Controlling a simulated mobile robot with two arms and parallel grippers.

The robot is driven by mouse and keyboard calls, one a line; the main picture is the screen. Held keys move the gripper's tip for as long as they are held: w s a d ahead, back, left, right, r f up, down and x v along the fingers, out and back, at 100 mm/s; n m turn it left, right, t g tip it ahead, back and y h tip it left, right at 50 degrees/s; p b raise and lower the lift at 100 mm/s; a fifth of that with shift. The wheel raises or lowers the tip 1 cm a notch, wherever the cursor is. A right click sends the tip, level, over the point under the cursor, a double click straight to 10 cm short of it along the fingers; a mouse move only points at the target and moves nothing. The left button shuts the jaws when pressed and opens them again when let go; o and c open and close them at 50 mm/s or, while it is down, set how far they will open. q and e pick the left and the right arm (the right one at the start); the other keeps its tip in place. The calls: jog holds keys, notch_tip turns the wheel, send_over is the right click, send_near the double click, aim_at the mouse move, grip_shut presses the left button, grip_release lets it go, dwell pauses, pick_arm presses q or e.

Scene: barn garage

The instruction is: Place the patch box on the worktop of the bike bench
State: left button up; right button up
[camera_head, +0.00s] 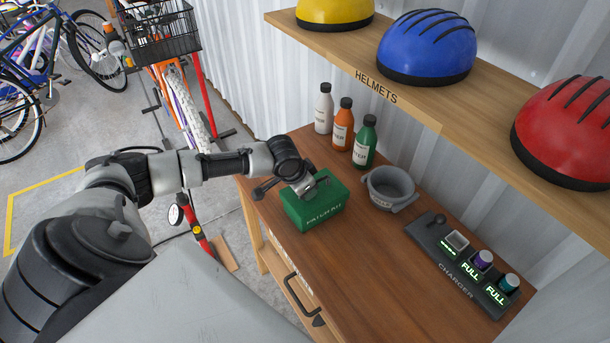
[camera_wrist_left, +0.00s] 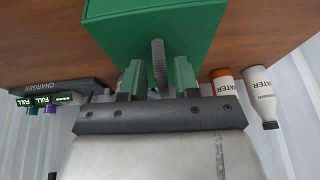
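The green patch box (camera_head: 318,208), lettered "PATCH KIT", sits on the wooden worktop (camera_head: 365,265) of the bike bench, near its left edge. My left gripper (camera_head: 308,186) is low over the top of the box. In the left wrist view its two fingers (camera_wrist_left: 159,76) stand apart on either side of the thin dark handle of the box (camera_wrist_left: 115,28). Gaps show between the handle and each finger, so the gripper looks open. The underside of the box is hidden. My right gripper is not in view.
Bottles (camera_head: 343,125) and a grey cup (camera_head: 390,187) stand behind the box. A charger (camera_head: 462,265) lies at the right. A helmet shelf (camera_head: 440,120) overhangs the back. The front middle of the worktop is clear. A bike (camera_head: 185,100) stands beyond the bench.

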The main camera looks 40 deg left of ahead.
pick_arm(q)
jog(key=shift+o, duration=0.3)
jog(key=shift+r, duration=0.1)
jog(key=b+v, duration=0.1)
jog(key=v, duration=1.1)
jog(key=shift+b, duration=0.4)
